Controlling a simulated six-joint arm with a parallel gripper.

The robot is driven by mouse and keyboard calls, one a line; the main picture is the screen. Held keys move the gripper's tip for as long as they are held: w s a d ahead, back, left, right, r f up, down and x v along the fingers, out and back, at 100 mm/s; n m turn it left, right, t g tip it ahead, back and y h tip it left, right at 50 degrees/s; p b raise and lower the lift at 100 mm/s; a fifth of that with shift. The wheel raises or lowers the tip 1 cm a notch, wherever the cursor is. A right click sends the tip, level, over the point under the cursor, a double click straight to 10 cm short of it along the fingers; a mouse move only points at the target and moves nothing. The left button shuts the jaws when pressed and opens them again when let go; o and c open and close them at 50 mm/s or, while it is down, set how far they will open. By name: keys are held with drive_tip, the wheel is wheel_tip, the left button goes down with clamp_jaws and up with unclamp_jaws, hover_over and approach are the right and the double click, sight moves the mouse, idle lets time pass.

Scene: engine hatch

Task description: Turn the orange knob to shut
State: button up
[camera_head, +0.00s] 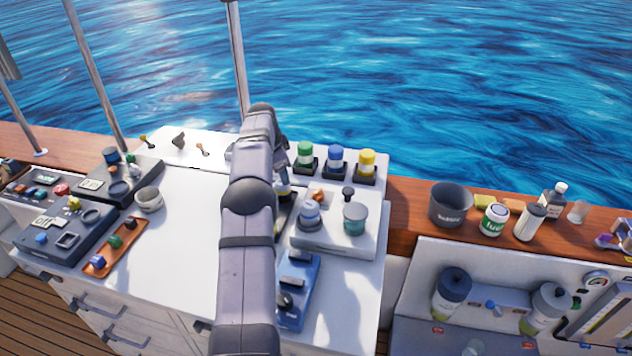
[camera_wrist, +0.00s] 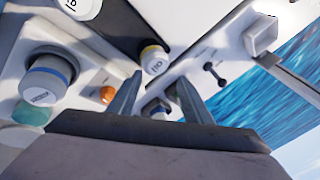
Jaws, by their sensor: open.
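A small orange knob (camera_head: 318,194) sits on the white raised panel to the right of my arm. In the wrist view an orange round knob (camera_wrist: 107,94) shows just left of the left finger, apart from it. My gripper (camera_wrist: 160,90) is open, with nothing visible held between its fingers. In the head view the gripper is mostly hidden behind my arm, close to the left side of the white panel. The way the knob is turned cannot be read.
Green, blue and yellow capped bottles (camera_head: 335,160) stand behind.

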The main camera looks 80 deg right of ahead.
sight(317, 191)
drive_tip(key=s+a+r+n+g+y+p, duration=0.1)
drive_tip(key=s+g, duration=0.1)
drive_tip(key=s, duration=0.3)
drive_tip(key=s+a+r+g+y, duration=0.1)
drive_tip(key=s+a+g, duration=0.1)
drive_tip(key=s, duration=0.2)
drive_tip(key=shift+t, duration=0.3)
drive_tip(key=shift+d+p+x, duration=0.2)
drive_tip(key=shift+p+x, duration=1.25)
drive_tip(key=shift+x, duration=2.5)
drive_tip(key=shift+r, duration=0.1)
drive_tip(key=c, duration=1)
